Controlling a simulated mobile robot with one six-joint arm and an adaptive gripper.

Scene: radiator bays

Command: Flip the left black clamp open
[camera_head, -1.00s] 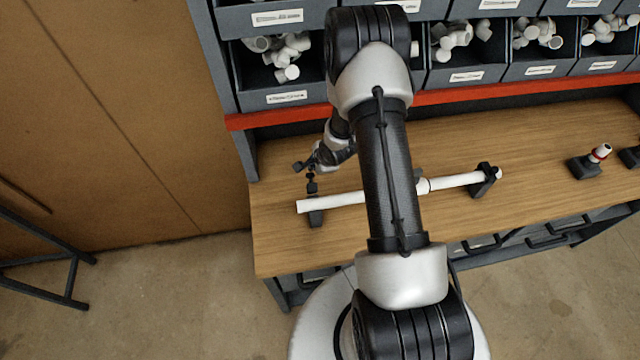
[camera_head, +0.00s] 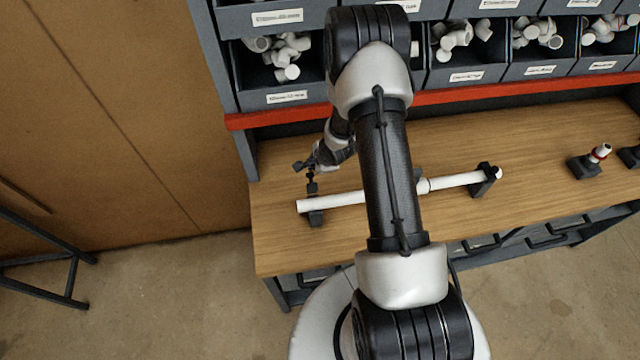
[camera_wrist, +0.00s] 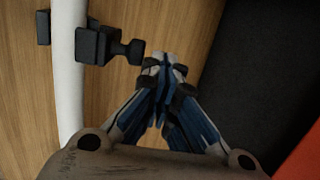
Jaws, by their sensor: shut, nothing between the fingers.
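The left black clamp (camera_head: 316,217) sits under the left end of a white pipe (camera_head: 345,199) on the wooden bench. Its black arm (camera_wrist: 98,45) stands off to the shelf side of the pipe, with a knobbed end (camera_wrist: 135,52) pointing away from the pipe. The pipe's top is bare at this clamp, so the clamp looks open. My gripper (camera_wrist: 168,62) is shut and empty, its fingertips just beyond the knobbed end. A small gap seems to lie between them. In the head view my gripper (camera_head: 312,164) is small and partly hidden by my own arm.
A right black clamp (camera_head: 485,180) crosses over the pipe's other end. A further black holder (camera_head: 585,166) with a white and red fitting stands at the right. A red shelf edge (camera_head: 500,92) and bins of white fittings rise behind. The front left bench top is clear.

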